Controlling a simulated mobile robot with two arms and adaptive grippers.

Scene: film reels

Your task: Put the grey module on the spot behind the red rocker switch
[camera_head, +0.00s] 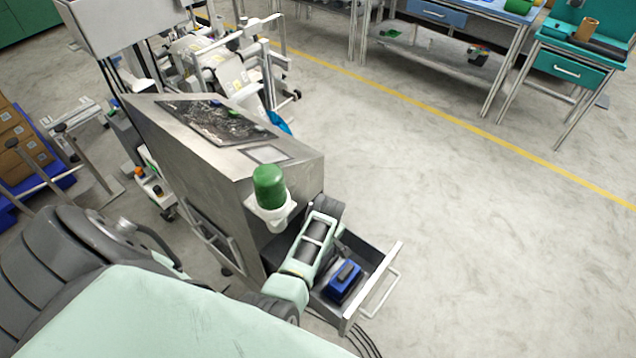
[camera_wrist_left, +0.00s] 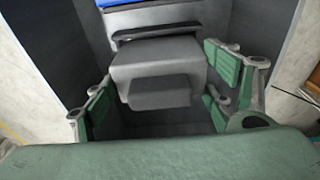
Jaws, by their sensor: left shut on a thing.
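The grey module (camera_wrist_left: 158,72) is a dark grey block with a stepped front. In the left wrist view it lies between the green-padded fingers of my left gripper (camera_wrist_left: 160,95), which is shut on it. The module and gripper are inside or just above a dark-walled drawer (camera_head: 382,290) pulled out of a metal cabinet. In the head view my mint arm reaches over the drawer and hides the fingers. I cannot make out the red rocker switch or the spot behind it in either view. My right gripper is not in view.
A blue object (camera_head: 343,285) with a dark top lies in the drawer. The metal cabinet (camera_head: 225,150) carries a sloped dark panel and a green dome (camera_head: 269,186) on a white base. Cables lie below the drawer. The floor to the right is clear up to the benches.

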